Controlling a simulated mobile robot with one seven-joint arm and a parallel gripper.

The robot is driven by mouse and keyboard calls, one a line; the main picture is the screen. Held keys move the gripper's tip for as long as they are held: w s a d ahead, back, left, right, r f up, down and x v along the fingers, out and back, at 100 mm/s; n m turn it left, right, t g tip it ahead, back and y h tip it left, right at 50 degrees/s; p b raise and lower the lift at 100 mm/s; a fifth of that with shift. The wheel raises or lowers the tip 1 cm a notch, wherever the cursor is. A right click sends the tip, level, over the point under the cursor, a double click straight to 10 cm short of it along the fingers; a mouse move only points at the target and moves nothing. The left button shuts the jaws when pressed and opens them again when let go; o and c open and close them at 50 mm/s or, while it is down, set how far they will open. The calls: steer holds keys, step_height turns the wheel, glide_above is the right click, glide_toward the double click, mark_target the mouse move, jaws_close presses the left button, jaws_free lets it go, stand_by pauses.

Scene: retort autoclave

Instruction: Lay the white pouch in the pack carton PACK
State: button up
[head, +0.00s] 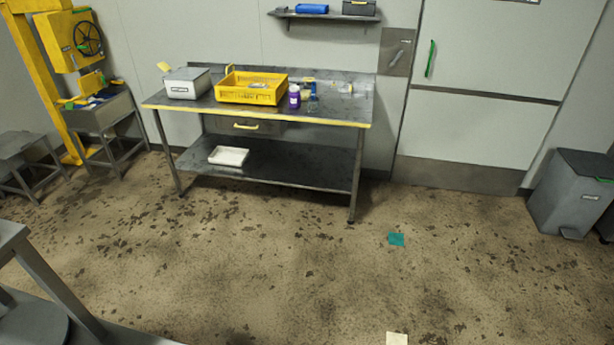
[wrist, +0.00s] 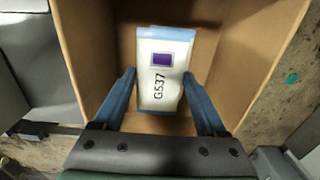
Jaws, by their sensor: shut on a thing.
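The white pouch (wrist: 159,95), marked G537 with a purple square, shows in the wrist view. My gripper (wrist: 159,75) is shut on it, with one blue finger at each side. The pouch is over the open mouth of a brown carton (wrist: 92,35), between its walls. I cannot tell whether the pouch touches the carton's floor. No PACK label is readable on the carton. The head view shows neither my gripper nor the carton.
In the head view a steel workbench (head: 270,193) stands at the back wall, with a yellow tray (head: 250,96) and a grey box (head: 187,83) on it. A grey bin (head: 570,195) stands at the right. The middle floor is open, with a teal square (head: 396,239) lying there.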

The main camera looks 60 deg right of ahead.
steer(key=shift+f, duration=0.2)
steer(key=o, duration=1.4)
steer(key=shift+c, duration=0.2)
steer(key=shift+r, duration=0.15)
step_height(320, 180, up, 12)
steer(key=shift+r, duration=0.2)
